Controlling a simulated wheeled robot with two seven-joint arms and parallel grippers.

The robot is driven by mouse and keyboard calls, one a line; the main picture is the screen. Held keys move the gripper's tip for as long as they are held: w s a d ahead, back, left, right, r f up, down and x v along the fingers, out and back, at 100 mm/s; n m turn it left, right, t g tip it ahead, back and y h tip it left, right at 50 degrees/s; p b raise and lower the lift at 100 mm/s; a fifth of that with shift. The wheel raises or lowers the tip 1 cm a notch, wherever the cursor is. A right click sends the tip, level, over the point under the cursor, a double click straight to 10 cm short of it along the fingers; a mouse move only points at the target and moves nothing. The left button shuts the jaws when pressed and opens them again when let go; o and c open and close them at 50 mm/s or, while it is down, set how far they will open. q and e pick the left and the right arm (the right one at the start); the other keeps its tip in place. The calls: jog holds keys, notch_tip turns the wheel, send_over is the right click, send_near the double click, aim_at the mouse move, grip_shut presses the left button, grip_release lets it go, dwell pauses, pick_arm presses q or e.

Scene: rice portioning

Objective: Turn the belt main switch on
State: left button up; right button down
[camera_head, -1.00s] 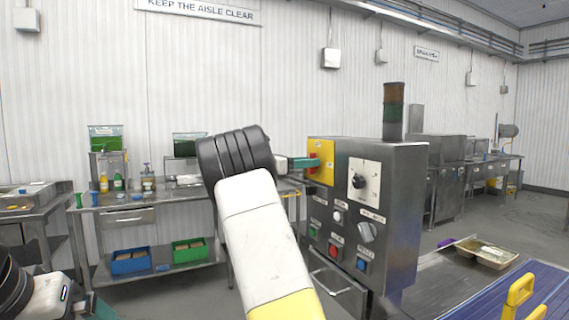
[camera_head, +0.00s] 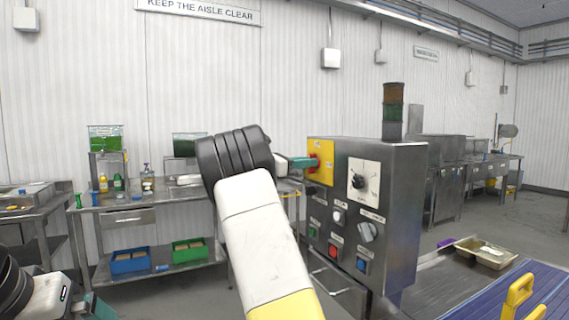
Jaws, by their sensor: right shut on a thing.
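The grey control cabinet (camera_head: 405,225) stands right of centre. On its left front is a yellow plate (camera_head: 322,150) with the red main switch (camera_head: 313,163) on it. My right arm comes up from the bottom centre, and my right gripper (camera_head: 308,162), with teal fingers, is shut on the red switch. The fingers hide part of the switch, so its exact angle is hard to read. Part of my left arm shows at the lower left with a teal part (camera_head: 97,308); its fingertips are not clear.
The cabinet also carries a black dial (camera_head: 358,181), a grey selector (camera_head: 367,232), a red button (camera_head: 333,251) and a blue button (camera_head: 361,265). A steel bench (camera_head: 150,205) stands behind.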

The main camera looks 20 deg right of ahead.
jog(key=m, duration=0.4)
jog(key=shift+s, duration=0.1)
jog(key=shift+s+f+m, duration=0.1)
jog(key=shift+f+m, duration=0.05)
jog(key=shift+m, duration=1.9)
jog(key=shift+s+f+m, duration=0.1)
jog(key=shift+m, duration=2)
jog(key=shift+f+m, duration=0.15)
jog(key=shift+m, duration=1.9)
jog(key=c, duration=1.4)
grip_release()
jog(key=shift+a, duration=0.1)
